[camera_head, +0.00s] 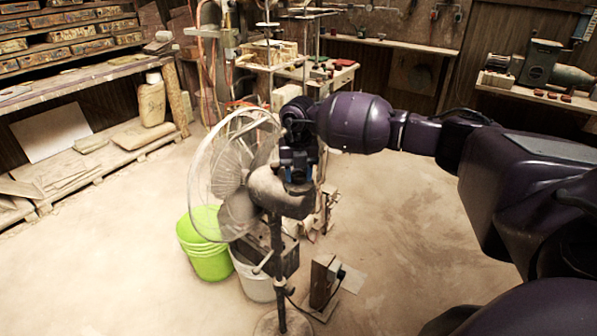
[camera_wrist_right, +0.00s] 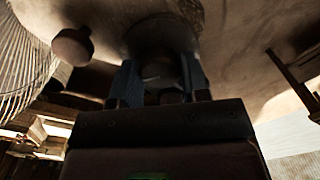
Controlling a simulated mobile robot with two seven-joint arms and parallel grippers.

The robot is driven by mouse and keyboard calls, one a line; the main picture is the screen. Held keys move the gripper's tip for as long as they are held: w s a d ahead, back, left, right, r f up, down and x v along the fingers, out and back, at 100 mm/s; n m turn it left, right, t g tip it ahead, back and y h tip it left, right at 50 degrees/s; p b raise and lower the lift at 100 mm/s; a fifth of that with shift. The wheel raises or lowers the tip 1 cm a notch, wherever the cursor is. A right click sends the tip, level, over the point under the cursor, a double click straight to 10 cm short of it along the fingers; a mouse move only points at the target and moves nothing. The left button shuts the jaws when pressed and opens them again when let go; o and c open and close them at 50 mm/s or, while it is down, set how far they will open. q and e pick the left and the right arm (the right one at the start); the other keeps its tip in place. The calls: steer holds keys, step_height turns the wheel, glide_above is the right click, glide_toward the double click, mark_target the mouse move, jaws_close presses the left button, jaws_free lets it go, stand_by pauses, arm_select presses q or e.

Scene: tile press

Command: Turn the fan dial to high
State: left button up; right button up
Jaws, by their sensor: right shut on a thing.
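The pedestal fan (camera_head: 245,185) stands on the floor in the middle of the head view, its wire cage facing left and its motor housing (camera_head: 268,192) at the back. The housing also fills the top of the right wrist view (camera_wrist_right: 235,40). My right gripper (camera_head: 297,178) is at the rear of the housing. In the right wrist view its two blue fingers (camera_wrist_right: 160,84) are shut on the round fan dial (camera_wrist_right: 158,62). A rounded knob (camera_wrist_right: 72,46) sticks out of the housing left of the fingers. The dial's markings are not visible. My left gripper is in neither view.
A lime green bucket (camera_head: 206,262) and a white bucket (camera_head: 252,284) stand behind the fan pole. A small wooden block stand (camera_head: 323,281) is on the floor right of the pole. A cluttered workbench (camera_head: 340,75) is behind. The floor at right is open.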

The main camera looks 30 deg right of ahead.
mark_target(298, 174)
stand_by(0.5)
steer(key=o, duration=0.9)
steer(key=shift+o, duration=0.2)
steer(key=shift+r, duration=0.1)
step_height(298, 174, up, 11)
steer(key=shift+b, duration=0.35)
